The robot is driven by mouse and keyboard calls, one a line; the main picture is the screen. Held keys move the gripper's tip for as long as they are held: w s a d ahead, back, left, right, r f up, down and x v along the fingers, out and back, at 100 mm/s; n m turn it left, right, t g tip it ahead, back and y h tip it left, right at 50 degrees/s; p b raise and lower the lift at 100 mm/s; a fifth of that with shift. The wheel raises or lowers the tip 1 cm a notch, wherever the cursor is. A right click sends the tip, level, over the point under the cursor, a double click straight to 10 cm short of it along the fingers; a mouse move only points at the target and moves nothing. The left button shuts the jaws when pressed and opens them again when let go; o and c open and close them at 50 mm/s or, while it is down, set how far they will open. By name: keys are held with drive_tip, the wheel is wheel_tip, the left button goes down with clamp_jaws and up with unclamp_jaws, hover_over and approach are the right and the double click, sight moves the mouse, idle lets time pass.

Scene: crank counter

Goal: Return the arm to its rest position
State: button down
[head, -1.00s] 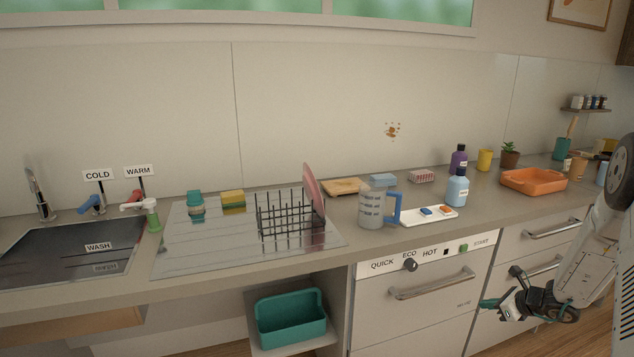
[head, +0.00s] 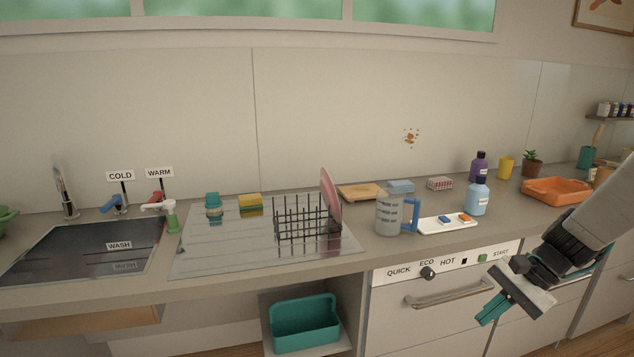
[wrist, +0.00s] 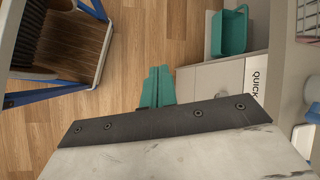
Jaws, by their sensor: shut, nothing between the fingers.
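My gripper (head: 491,310) has teal fingers and hangs in front of the counter at the right, by the drawer fronts beside the dishwasher. Its fingers are together with nothing between them. In the wrist view the teal fingers (wrist: 157,86) lie side by side over the wooden floor. My arm comes in from the right edge of the head view and hides part of the cabinet fronts behind it.
The dishwasher front has a knob (head: 428,273) and a bar handle (head: 448,294). A measuring jug (head: 387,216), a blue bottle (head: 477,197) and an orange tray (head: 555,190) stand on the counter. A teal bin (head: 305,325) sits below. A blue-framed object (wrist: 55,45) stands on the floor.

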drive_tip(key=s+a+r+n+h, duration=0.2)
drive_tip(key=s+r+n, duration=0.1)
drive_tip(key=s, duration=0.4)
drive_tip(key=s+a+r+n+h, duration=0.2)
drive_tip(key=s+r+n, duration=0.2)
drive_tip(key=s, duration=0.3)
drive_tip(key=s+a+r+n+t+h, duration=0.1)
drive_tip(key=s+a+r+n+h, duration=0.1)
drive_tip(key=s+r, duration=0.4)
drive_tip(key=shift+s+a+n+h, duration=0.4)
drive_tip(key=shift+s+n+h, duration=0.1)
drive_tip(key=shift+n, duration=0.7)
drive_tip(key=c, duration=2.1)
unclamp_jaws()
drive_tip(key=shift+c, duration=0.2)
